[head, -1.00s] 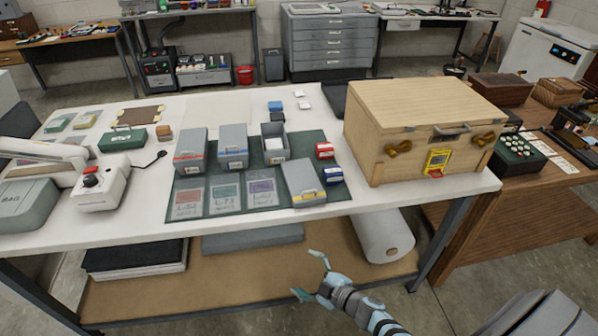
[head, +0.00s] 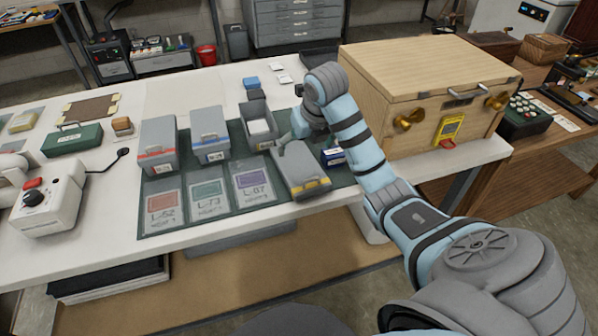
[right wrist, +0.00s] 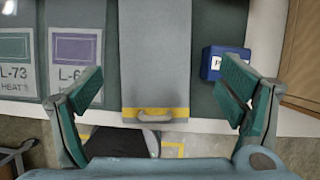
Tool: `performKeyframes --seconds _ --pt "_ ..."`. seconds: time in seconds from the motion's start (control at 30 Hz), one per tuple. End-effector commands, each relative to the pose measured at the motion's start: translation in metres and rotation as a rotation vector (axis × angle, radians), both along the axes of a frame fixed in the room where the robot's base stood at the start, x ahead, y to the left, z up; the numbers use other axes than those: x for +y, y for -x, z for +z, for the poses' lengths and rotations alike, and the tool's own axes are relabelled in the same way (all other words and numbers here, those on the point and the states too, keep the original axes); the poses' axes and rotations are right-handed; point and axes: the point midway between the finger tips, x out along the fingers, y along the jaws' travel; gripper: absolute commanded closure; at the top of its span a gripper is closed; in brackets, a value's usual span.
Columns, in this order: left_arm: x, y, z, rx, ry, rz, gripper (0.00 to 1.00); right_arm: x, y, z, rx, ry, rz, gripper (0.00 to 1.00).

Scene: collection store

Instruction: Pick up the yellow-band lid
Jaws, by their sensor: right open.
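The yellow-band lid (head: 300,165) is a grey slab with a handle and a yellow band at its front end. It lies on the dark green mat (head: 200,208). My right gripper (head: 304,137) is above its far part in the head view, partly hidden by its own wrist. In the right wrist view the lid (right wrist: 157,55) runs between the two wide-open teal fingers (right wrist: 160,85), with space on both sides. Its handle and yellow band face the palm. The gripper holds nothing. My left gripper is out of view.
A small blue box (right wrist: 212,63) stands close by the right finger. Grey boxes with a red band (head: 172,150) and a blue band (head: 208,138), and an open grey box (head: 252,108), stand left of and behind the lid. A wooden chest (head: 395,75) stands right of my arm.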

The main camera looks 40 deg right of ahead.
Motion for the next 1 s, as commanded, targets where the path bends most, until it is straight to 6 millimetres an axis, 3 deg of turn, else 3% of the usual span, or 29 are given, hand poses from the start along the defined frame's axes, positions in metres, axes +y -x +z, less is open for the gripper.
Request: performKeyframes --seconds 0.03,0.2,0.4,0.67,0.87,1.0 --pt "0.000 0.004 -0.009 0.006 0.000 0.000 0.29 0.000 -0.006 -0.016 0.004 -0.004 0.001 0.12" --pt "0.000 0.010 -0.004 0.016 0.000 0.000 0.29 -0.001 -0.018 -0.032 0.007 -0.004 0.003 0.12" --pt "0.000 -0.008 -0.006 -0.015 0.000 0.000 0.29 -0.003 -0.032 -0.067 0.008 -0.005 0.003 0.12" --pt "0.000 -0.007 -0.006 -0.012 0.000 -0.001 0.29 -0.003 -0.038 -0.076 0.004 -0.003 0.007 0.12" --pt "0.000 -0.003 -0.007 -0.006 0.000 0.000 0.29 -0.003 -0.037 -0.076 0.004 -0.003 0.007 0.40" --pt "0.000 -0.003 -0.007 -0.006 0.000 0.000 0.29 -0.003 -0.037 -0.076 0.004 -0.004 0.007 0.43"
